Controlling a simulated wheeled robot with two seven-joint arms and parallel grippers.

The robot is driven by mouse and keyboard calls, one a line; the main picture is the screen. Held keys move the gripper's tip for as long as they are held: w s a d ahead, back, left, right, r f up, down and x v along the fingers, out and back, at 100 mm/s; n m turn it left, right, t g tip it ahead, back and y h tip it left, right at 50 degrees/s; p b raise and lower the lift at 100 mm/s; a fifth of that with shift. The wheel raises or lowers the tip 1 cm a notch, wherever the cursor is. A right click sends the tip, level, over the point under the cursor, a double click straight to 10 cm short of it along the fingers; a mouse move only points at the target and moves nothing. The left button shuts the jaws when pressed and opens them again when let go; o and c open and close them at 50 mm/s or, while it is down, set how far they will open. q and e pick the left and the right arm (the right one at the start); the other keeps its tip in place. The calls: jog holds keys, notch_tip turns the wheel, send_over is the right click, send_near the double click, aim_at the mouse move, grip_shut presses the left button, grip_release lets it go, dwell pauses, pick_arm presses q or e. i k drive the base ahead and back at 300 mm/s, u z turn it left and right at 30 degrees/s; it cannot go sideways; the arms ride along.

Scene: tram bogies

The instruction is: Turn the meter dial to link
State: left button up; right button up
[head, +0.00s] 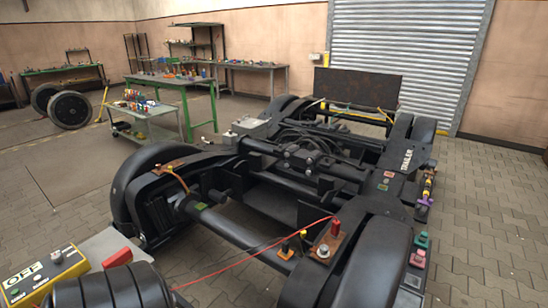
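The yellow meter (40,280) is at the lower left corner, seen at an angle. Its pale display reads OFF. A small round grey dial (57,257) sits on its top face near the far edge; its exact pointing is too small to tell. The small dark labels on the face are not readable. Neither of my grippers shows in the head view, and nothing is seen touching the meter.
A red block (117,258) lies beside the meter on a grey surface. A black ribbed cylinder (110,290) is in the near foreground. A red wire (250,258) runs to the bogie (300,170). Benches (168,82) stand behind; paved floor (490,230) is clear at right.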

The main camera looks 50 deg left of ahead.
aim_at(57, 258)
jog(key=u, duration=3.35)
jog(key=k, duration=0.35)
jog(key=u, duration=0.6)
jog(key=i, duration=0.9)
jog(key=z, duration=0.7)
jog(key=i, duration=0.7)
jog(key=z, duration=0.55)
